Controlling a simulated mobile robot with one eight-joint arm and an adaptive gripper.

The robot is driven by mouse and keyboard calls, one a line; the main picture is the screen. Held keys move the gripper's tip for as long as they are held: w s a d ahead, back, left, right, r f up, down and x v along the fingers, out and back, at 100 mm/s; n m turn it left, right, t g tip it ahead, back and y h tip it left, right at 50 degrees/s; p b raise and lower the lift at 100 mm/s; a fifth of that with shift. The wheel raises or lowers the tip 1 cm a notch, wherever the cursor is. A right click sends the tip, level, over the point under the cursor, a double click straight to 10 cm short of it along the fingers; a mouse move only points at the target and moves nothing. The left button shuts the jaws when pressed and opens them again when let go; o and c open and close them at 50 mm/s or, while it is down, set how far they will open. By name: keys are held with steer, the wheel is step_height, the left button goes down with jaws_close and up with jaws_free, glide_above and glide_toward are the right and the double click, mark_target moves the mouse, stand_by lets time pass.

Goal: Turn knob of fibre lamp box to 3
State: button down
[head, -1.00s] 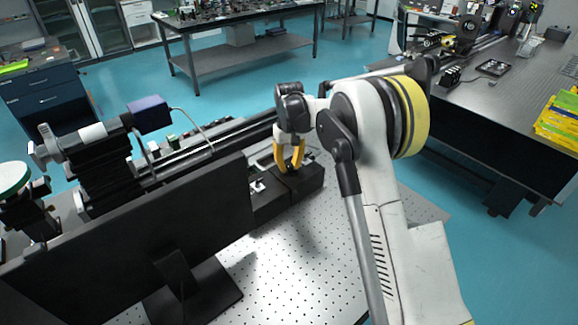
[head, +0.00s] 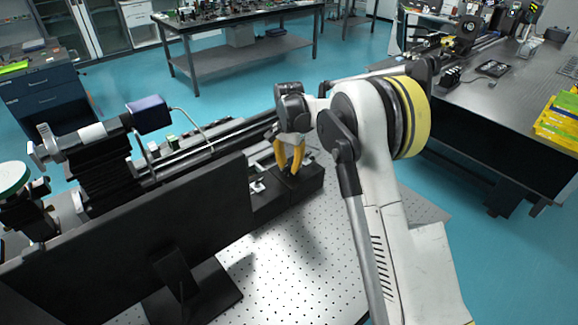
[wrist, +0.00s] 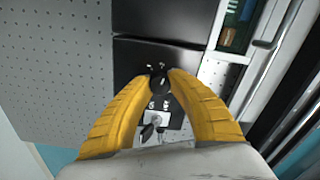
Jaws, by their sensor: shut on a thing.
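The fibre lamp box (head: 312,181) is a black box on the perforated optical table (head: 320,240), right of the monitor. Its panel shows in the wrist view (wrist: 178,128), with small switches and a silver fitting near the knob. The knob (wrist: 159,86) is small and black, between my fingertips. My gripper (head: 289,168) has yellow fingers pointing down at the box; in the wrist view (wrist: 160,80) they are shut on the knob from both sides. The numbers around the knob are too small to read, so its setting cannot be told.
A black monitor (head: 130,240) stands close on the left of the box. A long black rail (head: 215,140) with optics runs behind it. Another dark optical table (head: 490,110) stands at the right.

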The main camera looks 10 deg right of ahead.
mark_target(289, 165)
steer(key=m, duration=0.5)
steer(key=shift+m, duration=0.4)
stand_by(0.4)
steer(key=c, duration=1.2)
jaws_free()
steer(key=shift+r, duration=0.1)
step_height(289, 165, up, 12)
